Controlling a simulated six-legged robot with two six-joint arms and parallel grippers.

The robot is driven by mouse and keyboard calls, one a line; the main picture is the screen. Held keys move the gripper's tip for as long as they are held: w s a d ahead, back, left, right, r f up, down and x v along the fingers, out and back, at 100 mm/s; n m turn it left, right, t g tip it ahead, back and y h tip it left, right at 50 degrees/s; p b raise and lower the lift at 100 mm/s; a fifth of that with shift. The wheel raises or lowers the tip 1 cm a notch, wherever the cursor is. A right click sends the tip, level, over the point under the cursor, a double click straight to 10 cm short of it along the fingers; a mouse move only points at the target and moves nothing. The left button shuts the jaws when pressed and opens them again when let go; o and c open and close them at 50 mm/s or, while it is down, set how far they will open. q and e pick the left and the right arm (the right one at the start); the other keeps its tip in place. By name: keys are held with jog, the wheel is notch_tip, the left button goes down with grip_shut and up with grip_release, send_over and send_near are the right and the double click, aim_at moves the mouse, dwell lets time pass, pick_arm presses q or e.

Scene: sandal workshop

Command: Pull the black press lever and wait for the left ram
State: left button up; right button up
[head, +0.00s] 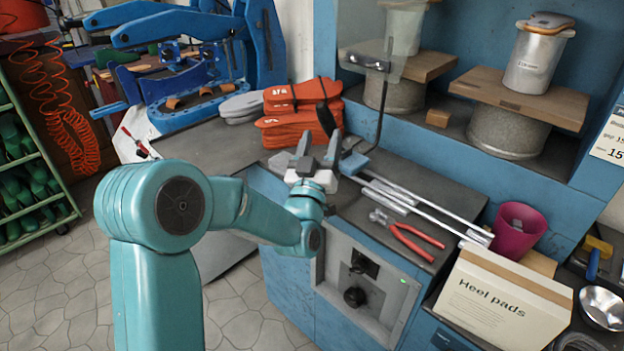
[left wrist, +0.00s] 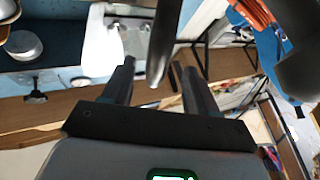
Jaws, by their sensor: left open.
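The black press lever (head: 326,118) stands up at the back of the bench, in front of the orange bundles. My left gripper (head: 318,152) is open just below and around its lower part in the head view. In the left wrist view, a dark rod (left wrist: 165,45), which looks like the lever, comes down between the two open fingers (left wrist: 158,85); I see no finger clamped on it. The left ram (head: 405,28), a pale metal cylinder, stands on a wooden board behind a clear guard. The right ram (head: 535,62) stands on another board. My right gripper is not in view.
Metal rods (head: 425,208), red-handled pliers (head: 405,232), a magenta cup (head: 517,232) and a Heel pads box (head: 503,298) crowd the bench to the right. Orange bundles (head: 300,105) lie behind the gripper. A bent black rod (head: 381,105) hangs by the clear guard.

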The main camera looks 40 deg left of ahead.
pick_arm(q)
jog(key=b+v, duration=0.1)
jog(key=v, duration=0.9)
jog(key=shift+s+f+b, duration=0.25)
jog(key=shift+b, duration=0.15)
jog(key=shift+d, duration=0.1)
